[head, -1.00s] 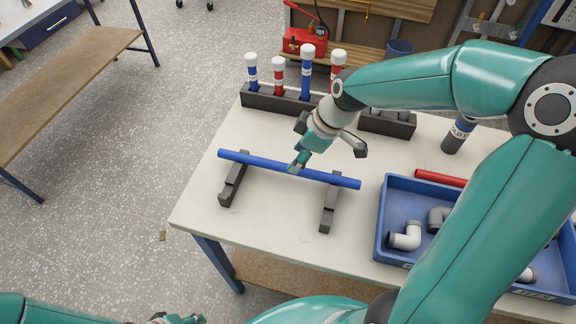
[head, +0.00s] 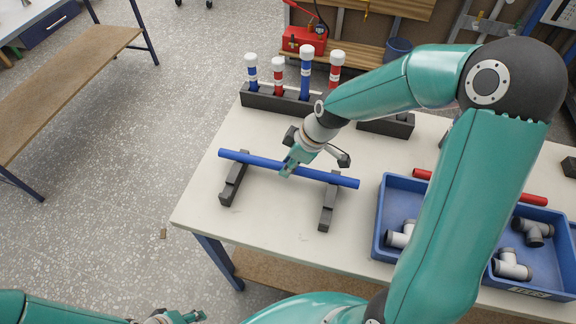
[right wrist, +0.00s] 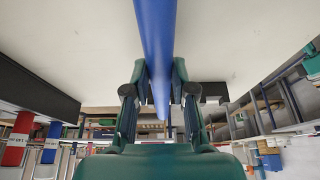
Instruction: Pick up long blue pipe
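My right gripper (head: 289,167) is at the pipe's middle, reaching down from the upper right. In the right wrist view the pipe (right wrist: 157,40) runs between the two fingers (right wrist: 160,78), which look closed against its sides.
A dark rack (head: 275,99) holds upright blue and red pipes with white caps behind the long pipe. A blue tray (head: 381,222) with grey and white fittings is at the right, partly hidden by my right arm. The table's front left is clear.

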